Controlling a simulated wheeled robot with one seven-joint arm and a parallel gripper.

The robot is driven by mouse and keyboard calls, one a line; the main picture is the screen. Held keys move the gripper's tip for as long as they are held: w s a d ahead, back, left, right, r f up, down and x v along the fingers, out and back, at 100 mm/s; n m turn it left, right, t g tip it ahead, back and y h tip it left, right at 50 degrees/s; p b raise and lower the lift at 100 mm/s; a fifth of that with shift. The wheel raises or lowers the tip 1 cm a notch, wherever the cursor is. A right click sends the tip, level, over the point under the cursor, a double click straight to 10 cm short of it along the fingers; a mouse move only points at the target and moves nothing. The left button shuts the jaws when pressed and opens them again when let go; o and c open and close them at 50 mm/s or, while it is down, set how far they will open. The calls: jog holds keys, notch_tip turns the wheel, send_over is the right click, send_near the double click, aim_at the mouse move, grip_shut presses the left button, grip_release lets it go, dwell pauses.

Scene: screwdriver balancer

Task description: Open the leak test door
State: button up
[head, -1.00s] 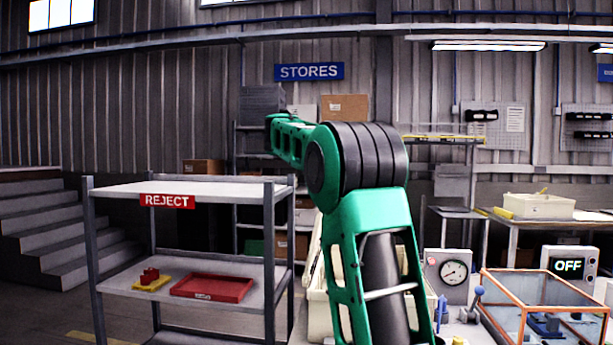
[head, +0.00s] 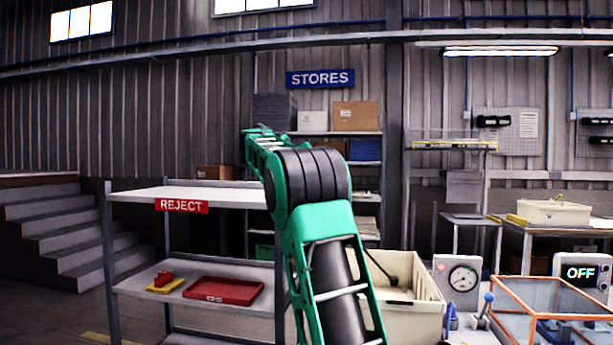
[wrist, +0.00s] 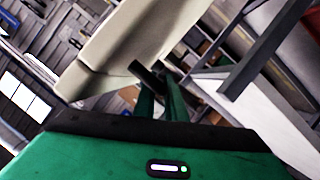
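An orange-framed clear case (head: 553,312) stands at the right edge of the head view, cut off by the picture. Its clear panels look in place, and I cannot tell which one is the door. A grey box with a round gauge (head: 463,279) and a lever with a blue-grey knob (head: 488,299) stand just left of it. My gripper (wrist: 162,72) shows in the wrist view with its two dark-tipped fingers slightly apart and nothing between them. In the head view my green arm reaches away to the left of the case, and the gripper is not clearly visible there.
A REJECT rack (head: 190,193) with a red tray (head: 224,290) and a yellow-and-red part (head: 164,283) stands left of my arm. A cream bin (head: 415,320) is between my arm and the gauge box. A display reading OFF (head: 580,272) stands behind the case.

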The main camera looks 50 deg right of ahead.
jog(key=shift+o, duration=0.4)
jog(key=shift+d, duration=0.15)
jog(key=v, duration=1.1)
jog(key=shift+w, duration=0.1)
